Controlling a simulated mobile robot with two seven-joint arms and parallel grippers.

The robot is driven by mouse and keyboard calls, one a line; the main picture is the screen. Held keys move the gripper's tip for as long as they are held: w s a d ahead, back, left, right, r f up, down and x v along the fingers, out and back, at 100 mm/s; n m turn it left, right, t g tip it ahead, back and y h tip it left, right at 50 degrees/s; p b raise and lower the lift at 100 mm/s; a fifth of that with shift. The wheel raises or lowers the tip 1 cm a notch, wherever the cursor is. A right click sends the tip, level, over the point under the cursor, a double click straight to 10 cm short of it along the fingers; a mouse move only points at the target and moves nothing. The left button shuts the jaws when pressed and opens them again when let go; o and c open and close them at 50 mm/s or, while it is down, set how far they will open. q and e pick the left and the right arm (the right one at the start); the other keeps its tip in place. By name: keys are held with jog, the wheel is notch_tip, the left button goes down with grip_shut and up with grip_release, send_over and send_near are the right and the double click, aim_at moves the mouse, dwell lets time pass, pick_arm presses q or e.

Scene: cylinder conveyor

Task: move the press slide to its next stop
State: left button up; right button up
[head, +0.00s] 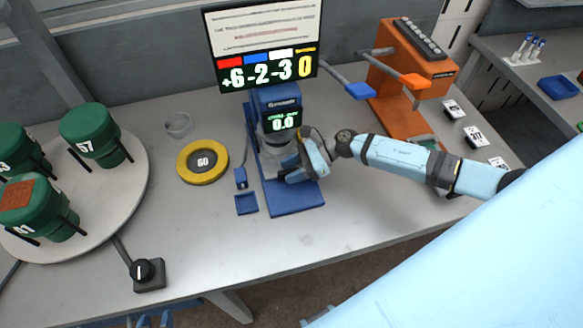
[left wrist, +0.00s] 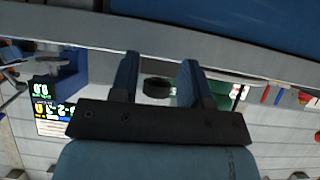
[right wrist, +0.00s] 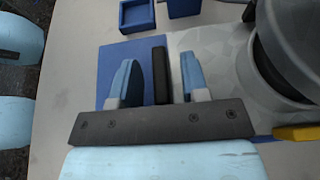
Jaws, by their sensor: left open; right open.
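The blue press (head: 277,108) stands at the table's middle, its display reading 0.0. Its blue base (head: 298,198) runs toward the front edge. In the right wrist view, a pale plate (right wrist: 215,45) lies on the blue base and a black upright bar (right wrist: 160,75) stands beside it, apparently the slide's handle. My right gripper (right wrist: 158,62) is open, with its fingers on both sides of the bar; contact cannot be told. It also shows in the head view (head: 297,165), covering part of the base. My left gripper (left wrist: 160,62) is open and empty, away from the press.
A yellow disc (head: 203,162) marked 60 and a clear dish (head: 179,124) lie left of the press. A turntable (head: 118,195) carries green canisters. A black knob (head: 142,271) sits at the front. An orange lever station (head: 412,70) stands right; a screen (head: 262,40) stands behind.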

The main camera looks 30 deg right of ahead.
jog(key=shift+c, duration=0.4)
grip_shut()
jog(key=shift+s, duration=0.1)
jog(key=s+a, duration=0.1)
jog(key=s, duration=0.4)
jog(key=s+a, duration=0.1)
jog(key=s, duration=0.4)
jog(key=s+a, duration=0.2)
jog(key=s, duration=0.4)
jog(key=shift+s+a, duration=0.15)
jog(key=shift+s, duration=0.2)
